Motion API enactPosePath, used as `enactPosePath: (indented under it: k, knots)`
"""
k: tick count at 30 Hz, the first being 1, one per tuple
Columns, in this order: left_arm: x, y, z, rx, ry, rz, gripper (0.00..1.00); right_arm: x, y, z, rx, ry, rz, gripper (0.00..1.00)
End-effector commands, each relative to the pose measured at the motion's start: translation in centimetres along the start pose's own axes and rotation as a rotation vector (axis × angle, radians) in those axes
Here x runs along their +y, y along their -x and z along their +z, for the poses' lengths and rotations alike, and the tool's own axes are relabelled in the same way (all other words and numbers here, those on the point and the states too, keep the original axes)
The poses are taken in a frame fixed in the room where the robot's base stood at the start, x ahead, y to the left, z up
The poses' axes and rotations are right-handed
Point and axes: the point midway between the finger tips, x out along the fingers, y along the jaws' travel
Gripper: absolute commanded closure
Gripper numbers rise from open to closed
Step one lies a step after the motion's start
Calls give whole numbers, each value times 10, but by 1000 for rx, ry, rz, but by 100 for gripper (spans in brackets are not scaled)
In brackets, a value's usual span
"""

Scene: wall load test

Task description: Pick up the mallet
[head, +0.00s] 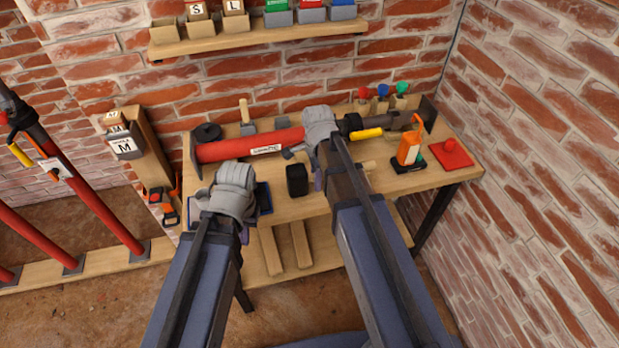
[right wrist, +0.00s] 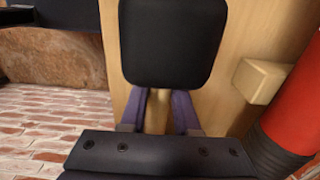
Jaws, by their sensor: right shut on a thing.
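The mallet has a black block head (head: 297,180) and a light wooden handle. In the head view the head shows over the bench between my two arms; my right arm hides most of the handle. In the right wrist view the black head (right wrist: 170,42) is just beyond the fingertips. My right gripper (right wrist: 160,102) is shut on the wooden handle, with a purple finger on each side. In the head view my right gripper (head: 318,180) is mostly hidden by its wrist. My left gripper (head: 245,235) is left of the mallet at the bench's front; its jaws are mostly hidden.
A long red prop (head: 225,149) lies across the back of the wooden workbench (head: 455,178). A dark blue tray (head: 264,198) is beside my left gripper. An orange tool (head: 409,148) and a red pad (head: 452,154) are at the right. Brick walls close off the back and right.

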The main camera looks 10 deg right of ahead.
Motion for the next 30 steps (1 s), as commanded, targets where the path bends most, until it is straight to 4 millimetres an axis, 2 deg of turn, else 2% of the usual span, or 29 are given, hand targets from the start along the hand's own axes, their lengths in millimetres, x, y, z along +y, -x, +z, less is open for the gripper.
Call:
enactPosePath:
  k: [22,30]
  knots:
    - [0,1,0,0,0,0,100,0,1,0,0,0,0,100]
    - [-2,19,1,0,0,0,100,0,20,0,0,0,0,100]
